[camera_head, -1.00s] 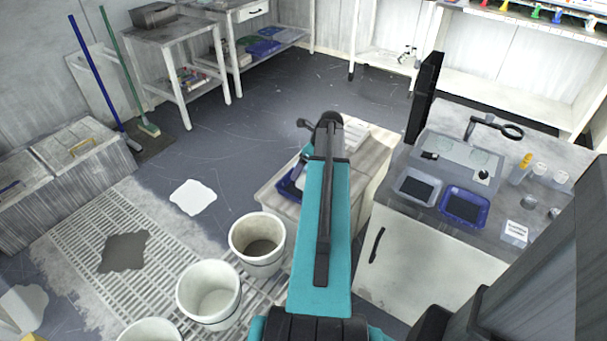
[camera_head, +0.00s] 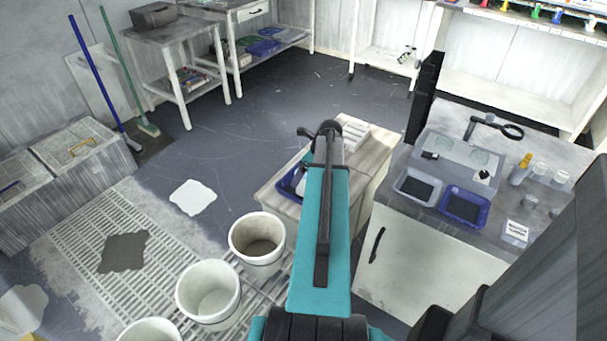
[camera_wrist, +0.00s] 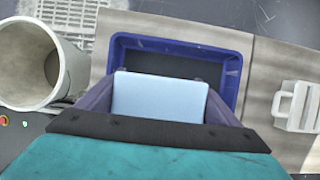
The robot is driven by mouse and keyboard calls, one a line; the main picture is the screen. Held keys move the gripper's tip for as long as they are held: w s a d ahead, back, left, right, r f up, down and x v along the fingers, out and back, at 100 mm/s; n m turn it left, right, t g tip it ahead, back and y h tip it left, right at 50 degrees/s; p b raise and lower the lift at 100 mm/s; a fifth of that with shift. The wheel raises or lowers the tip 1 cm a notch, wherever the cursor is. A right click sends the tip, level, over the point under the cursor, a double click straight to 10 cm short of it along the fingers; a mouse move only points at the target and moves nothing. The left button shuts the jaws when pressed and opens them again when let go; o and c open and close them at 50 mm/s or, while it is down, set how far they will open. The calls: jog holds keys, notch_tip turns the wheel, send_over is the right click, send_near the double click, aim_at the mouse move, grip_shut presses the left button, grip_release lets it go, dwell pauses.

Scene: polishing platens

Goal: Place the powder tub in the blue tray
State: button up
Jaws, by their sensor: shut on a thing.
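The powder tub, a pale blue-white block (camera_wrist: 160,97), is between the two fingers of my gripper (camera_wrist: 161,88) in the wrist view. My gripper is shut on it. The blue tray (camera_wrist: 232,72) lies just beyond and below the tub in the wrist view, with its dark inside partly covered by the tub. I cannot tell how high the tub is above the tray floor. In the head view the blue tray (camera_head: 289,183) shows only in part on a pale bench, left of my arm. My arm hides the gripper and tub there.
A white bucket (camera_wrist: 42,65) stands left of the bench, with more buckets (camera_head: 208,291) near it. A white slotted holder (camera_wrist: 297,106) sits right of the tray. A counter at right holds another blue tray (camera_head: 465,207) and a grey-white tray (camera_head: 417,187).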

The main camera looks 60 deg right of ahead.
jog(key=o, duration=1.6)
jog(key=shift+f, duration=0.1)
jog(key=shift+o, duration=0.2)
jog(key=v, duration=1.2)
jog(key=shift+p, duration=0.35)
jog(key=shift+s, duration=0.1)
